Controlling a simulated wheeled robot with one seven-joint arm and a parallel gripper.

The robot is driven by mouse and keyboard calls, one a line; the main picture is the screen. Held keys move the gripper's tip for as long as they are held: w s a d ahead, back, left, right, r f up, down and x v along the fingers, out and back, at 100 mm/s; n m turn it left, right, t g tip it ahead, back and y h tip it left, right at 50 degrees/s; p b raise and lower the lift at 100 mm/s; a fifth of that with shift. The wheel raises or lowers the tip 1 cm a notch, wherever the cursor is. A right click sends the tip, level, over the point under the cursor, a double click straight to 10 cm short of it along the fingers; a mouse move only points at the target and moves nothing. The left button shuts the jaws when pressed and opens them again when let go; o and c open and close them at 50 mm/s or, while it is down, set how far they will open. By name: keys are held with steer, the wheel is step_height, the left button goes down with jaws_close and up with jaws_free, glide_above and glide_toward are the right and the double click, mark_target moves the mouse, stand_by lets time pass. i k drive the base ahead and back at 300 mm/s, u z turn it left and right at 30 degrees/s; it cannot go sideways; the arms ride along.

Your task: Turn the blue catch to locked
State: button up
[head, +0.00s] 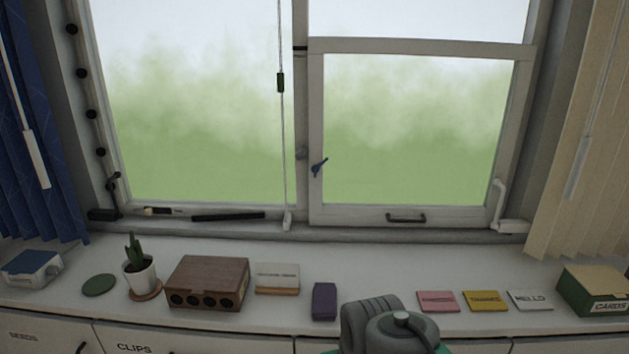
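The blue catch (319,167) is small and sits on the left upright of the right-hand window sash (315,120). Its lever lies at a slant, with one end up to the right and the other down to the left. A small grey round fitting (301,153) is on the centre post just left of it, apart from the lever. No locked or unlocked marking can be read. My gripper's fingers are not in view. A grey rounded part of my arm shows at the bottom centre, well below the catch.
A pull cord (281,82) hangs left of the catch. A black handle (406,218) is on the sash's bottom rail, with a white lever (498,200) at its right. On the counter below stand a cactus pot (140,275), brown box (208,282), purple block (324,301) and cards.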

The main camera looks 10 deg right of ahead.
mark_target(314, 168)
steer(key=u, duration=0.05)
steer(key=k, duration=0.25)
steer(key=z, duration=0.75)
steer(key=i, duration=0.8)
steer(key=u, duration=2.35)
